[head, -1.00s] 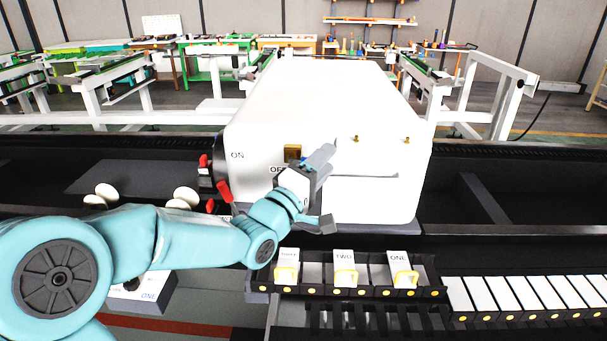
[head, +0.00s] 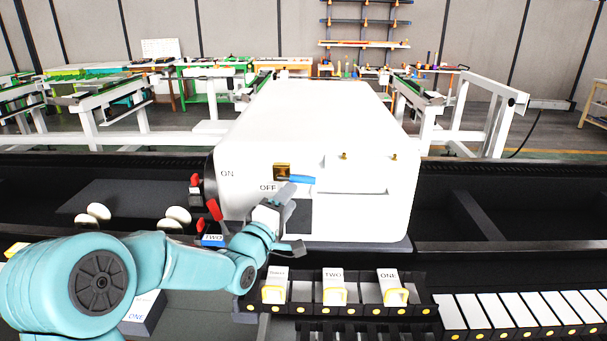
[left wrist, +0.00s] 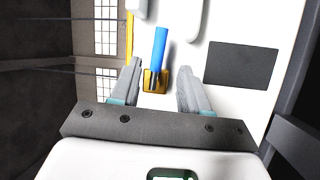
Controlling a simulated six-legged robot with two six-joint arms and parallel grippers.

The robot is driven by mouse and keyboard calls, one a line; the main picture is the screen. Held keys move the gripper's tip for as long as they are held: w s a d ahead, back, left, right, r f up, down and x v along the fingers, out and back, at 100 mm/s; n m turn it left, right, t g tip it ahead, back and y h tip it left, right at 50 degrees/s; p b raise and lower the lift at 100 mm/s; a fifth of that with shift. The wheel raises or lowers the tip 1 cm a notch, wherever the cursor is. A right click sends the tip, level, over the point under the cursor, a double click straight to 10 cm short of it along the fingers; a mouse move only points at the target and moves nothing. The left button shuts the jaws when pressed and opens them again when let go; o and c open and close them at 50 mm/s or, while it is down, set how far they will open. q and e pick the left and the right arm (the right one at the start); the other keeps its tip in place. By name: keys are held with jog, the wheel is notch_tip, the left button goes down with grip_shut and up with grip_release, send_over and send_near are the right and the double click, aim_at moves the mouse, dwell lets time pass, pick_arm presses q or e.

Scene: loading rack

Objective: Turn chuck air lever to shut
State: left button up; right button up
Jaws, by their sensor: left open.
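The blue lever (head: 302,180) points right from its brass mount (head: 282,172) on the front of the white housing (head: 350,215). "ON" is printed to the left of the mount and "OFF" just below it. My left gripper (head: 290,218) is open and empty, below the lever in the head view, with its upper finger close to the lever. In the left wrist view the blue lever (left wrist: 160,47) and its brass mount (left wrist: 155,80) show between my open left fingers (left wrist: 159,68). I cannot tell whether a finger touches the lever. My right gripper is not in view.
Red handles (head: 214,209) stand at the housing's left side, near white round knobs (head: 172,218). Below the housing is a black rack (head: 310,309) with yellow-handled blocks marked TWO and ONE. White slats (head: 500,315) lie at the lower right.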

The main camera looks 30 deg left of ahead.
aim_at(304, 180)
pick_arm(q)
jog(key=w+p, duration=0.1)
jog(key=w, duration=0.1)
jog(key=w+r, duration=0.1)
jog(key=w, duration=0.2)
jog(key=w+a+p, duration=0.1)
jog(key=w, duration=0.1)
jog(key=shift+w+r+p, duration=0.2)
jog(key=shift+w+p, duration=0.05)
jog(key=shift+p, duration=0.1)
jog(key=shift+w+d, duration=0.1)
jog(key=shift+w, duration=0.25)
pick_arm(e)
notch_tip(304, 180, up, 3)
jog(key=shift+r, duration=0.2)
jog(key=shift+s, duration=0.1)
pick_arm(q)
grip_shut()
jog(key=b, duration=0.3)
jog(key=shift+f+n, duration=0.15)
jog(key=shift+n, duration=0.15)
jog(key=shift+b, duration=0.3)
jog(key=shift+r, duration=0.35)
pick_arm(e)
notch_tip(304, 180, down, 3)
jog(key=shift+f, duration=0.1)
